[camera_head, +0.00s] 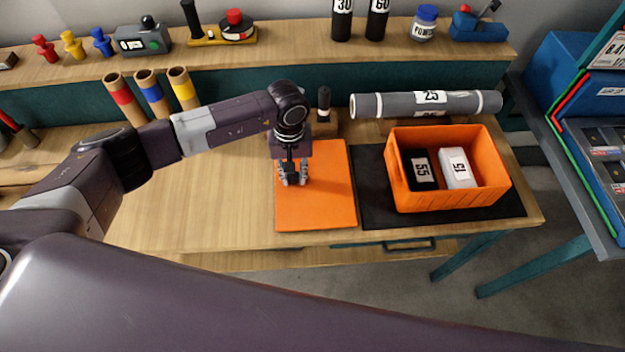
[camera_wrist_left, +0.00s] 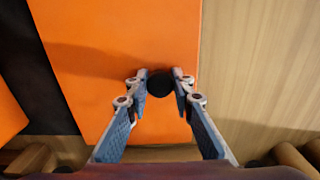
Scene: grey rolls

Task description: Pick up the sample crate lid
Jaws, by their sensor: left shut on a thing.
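The sample crate lid (camera_head: 315,205) is a flat orange panel at the middle of the workbench, left of the black mat. My left gripper (camera_head: 292,182) points down over its left half. In the left wrist view the lid (camera_wrist_left: 115,40) fills the upper middle, and the fingers (camera_wrist_left: 160,78) are closed around a round black knob (camera_wrist_left: 159,86) on it. I cannot tell whether the lid lies flat on the bench or is slightly raised. The orange sample crate (camera_head: 450,199) stands open on the mat with a black and a white numbered block inside. My right gripper is out of view.
The black mat (camera_head: 375,205) lies right of the lid. A grey roll (camera_head: 390,105) lies behind the crate, and a dark-handled tool (camera_head: 324,105) stands behind the lid. Three cardboard tubes (camera_head: 150,90) lean at the back left. The bench (camera_head: 180,205) left of the lid is clear.

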